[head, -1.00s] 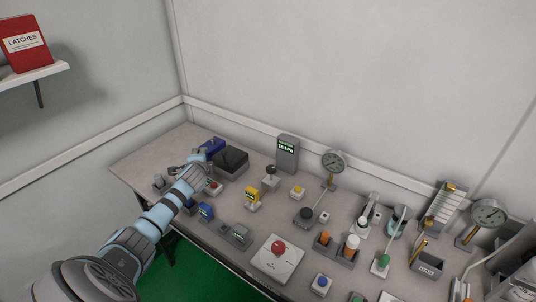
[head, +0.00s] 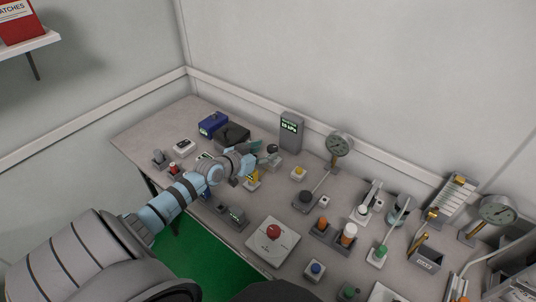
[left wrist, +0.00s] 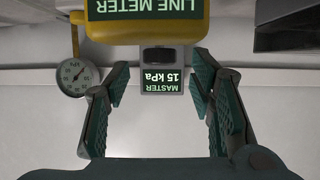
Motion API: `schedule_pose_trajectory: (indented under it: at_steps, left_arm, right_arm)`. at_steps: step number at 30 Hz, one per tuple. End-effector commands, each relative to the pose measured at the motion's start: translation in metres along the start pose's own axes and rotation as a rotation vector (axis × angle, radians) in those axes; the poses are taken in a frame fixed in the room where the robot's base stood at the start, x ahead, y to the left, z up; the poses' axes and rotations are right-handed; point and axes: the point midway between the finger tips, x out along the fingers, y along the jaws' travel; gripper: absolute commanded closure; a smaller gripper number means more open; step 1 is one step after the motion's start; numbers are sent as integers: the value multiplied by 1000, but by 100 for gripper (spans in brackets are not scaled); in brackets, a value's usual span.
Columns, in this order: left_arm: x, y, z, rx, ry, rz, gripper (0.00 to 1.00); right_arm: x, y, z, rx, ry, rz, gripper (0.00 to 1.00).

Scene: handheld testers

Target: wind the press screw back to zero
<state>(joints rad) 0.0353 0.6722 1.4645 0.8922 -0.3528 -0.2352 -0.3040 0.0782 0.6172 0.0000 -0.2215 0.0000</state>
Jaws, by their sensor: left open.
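A black knob (head: 272,149) on a grey stand is the likely press screw; no label on it is readable. Part of it is behind my left gripper in the head view. My left gripper (head: 250,161) is open and empty, close in front of the knob and above the yellow line meter (head: 253,179). That meter also shows at the top of the wrist view (left wrist: 145,20). The master display (left wrist: 163,81) behind reads 15 kPa.
The master display unit (head: 291,131) and a dial gauge (head: 339,145) stand along the back. A dark box (head: 232,133) and a blue tester (head: 213,124) sit at back left. A red knob on a white plate (head: 273,243) is at the front. The bench right of centre is crowded.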

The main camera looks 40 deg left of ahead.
Motion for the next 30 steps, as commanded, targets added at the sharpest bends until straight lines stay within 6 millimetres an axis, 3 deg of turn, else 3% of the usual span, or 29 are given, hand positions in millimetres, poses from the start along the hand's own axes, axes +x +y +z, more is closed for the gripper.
schedule_pose_trajectory:
  at_steps: [4,13,14,22,26,30]
  left_arm:
    - [22,0,0,-1,1,-1,50]
    - [26,0,-2,2,-1,0,50]
    - [26,0,-2,2,-1,0,52]
    - [26,0,-2,2,-1,-1,95]
    - [25,0,-4,-2,-1,-7,97]
    - [23,-1,-9,-24,-4,-54,97]
  right_arm:
    - [12,1,-2,-1,5,2,60]
    - [12,2,-4,-1,10,4,60]
    - [12,2,-4,-1,10,4,60]
    - [11,2,-4,-1,9,4,60]
    - [7,2,-4,-1,9,3,60]
    - [-21,2,-7,0,9,1,60]
